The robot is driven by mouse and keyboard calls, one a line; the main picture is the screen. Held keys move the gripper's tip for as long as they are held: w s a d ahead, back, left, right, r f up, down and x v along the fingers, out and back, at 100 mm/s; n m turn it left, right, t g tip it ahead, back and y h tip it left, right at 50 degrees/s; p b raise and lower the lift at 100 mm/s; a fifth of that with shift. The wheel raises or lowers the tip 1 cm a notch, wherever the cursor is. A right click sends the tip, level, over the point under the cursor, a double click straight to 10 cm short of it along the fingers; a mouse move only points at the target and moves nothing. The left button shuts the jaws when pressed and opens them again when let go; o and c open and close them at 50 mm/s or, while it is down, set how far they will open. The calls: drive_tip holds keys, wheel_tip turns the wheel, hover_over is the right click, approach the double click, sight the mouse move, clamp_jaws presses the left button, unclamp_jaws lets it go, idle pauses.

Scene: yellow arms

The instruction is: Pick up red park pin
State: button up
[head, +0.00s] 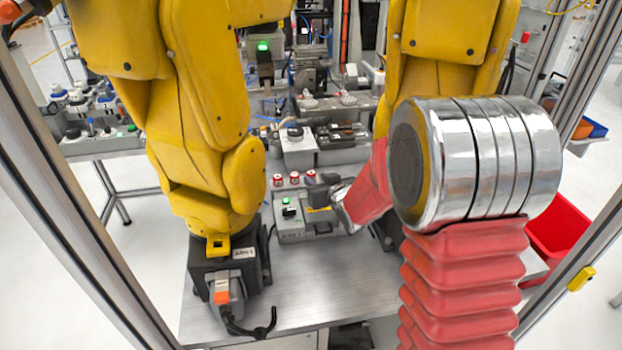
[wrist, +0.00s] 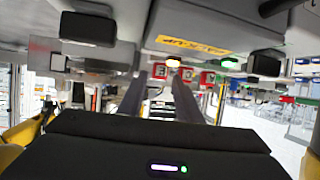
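Three small red pieces with pale fronts stand in a row on the grey equipment at the middle of the head view: a left one (head: 278,180), a middle one (head: 295,178) and a right one (head: 311,176). I cannot tell which is the park pin. Red pieces also show in the wrist view, one (wrist: 160,71) between the finger lines and another (wrist: 208,77) to the right. My gripper (wrist: 160,82) is open, its two dark fingers apart and nothing between them. In the head view my red-sleeved arm reaches in from the right, its end beside the right piece.
A grey box with a green light (head: 289,212) stands just below the red pieces. A large yellow arm (head: 215,130) stands close on the left, another yellow arm (head: 445,45) behind on the right. A red bin (head: 557,228) is at the right. The front metal table (head: 330,285) is mostly clear.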

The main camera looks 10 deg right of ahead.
sight(313, 177)
drive_tip(key=shift+x, duration=1.65)
drive_tip(key=shift+c, duration=0.3)
clamp_jaws()
